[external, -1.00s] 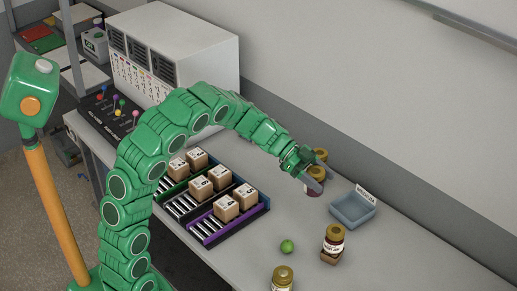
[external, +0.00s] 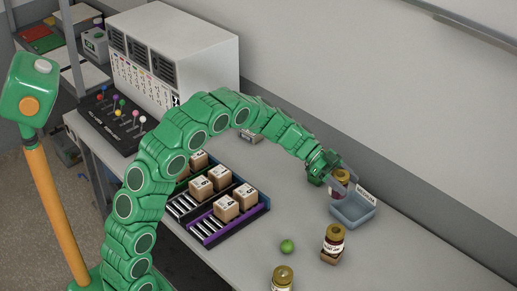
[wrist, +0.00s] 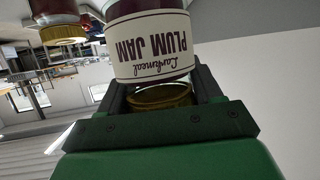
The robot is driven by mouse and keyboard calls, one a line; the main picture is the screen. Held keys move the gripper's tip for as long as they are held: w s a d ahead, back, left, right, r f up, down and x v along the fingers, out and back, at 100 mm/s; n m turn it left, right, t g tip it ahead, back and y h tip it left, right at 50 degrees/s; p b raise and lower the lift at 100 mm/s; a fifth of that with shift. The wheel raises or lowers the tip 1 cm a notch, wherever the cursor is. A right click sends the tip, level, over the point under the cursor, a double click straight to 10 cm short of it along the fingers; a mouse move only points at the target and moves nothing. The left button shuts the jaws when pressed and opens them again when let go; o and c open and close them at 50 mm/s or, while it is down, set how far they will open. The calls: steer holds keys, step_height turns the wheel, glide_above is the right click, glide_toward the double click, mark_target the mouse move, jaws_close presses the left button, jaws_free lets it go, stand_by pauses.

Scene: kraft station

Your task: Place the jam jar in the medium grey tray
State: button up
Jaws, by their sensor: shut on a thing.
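My gripper (external: 338,182) is shut on a jam jar (external: 341,178) with a gold lid, held at the medium grey tray (external: 352,212). In the external view the jar overlaps the tray's back left part; I cannot tell its exact height over the tray. In the wrist view the jar's white label (wrist: 152,45) reads PLUM JAM, upside down in the picture, between the fingers of my gripper (wrist: 155,88). The tray is a small blue-grey open box with a white sign (external: 367,193) at its back edge.
Another jar (external: 283,276) is at the bottom edge. Roller lanes with cardboard boxes (external: 226,208) lie left. The counter right of the tray is clear.

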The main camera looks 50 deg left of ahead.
steer(key=w+d+f, duration=0.1)
steer(key=w+f, duration=0.4)
steer(key=f, duration=0.4)
steer(key=shift+d, duration=0.3)
steer(key=shift+f, duration=0.25)
stand_by(0.3)
steer(key=o, duration=1.3)
steer(key=shift+o, duration=0.2)
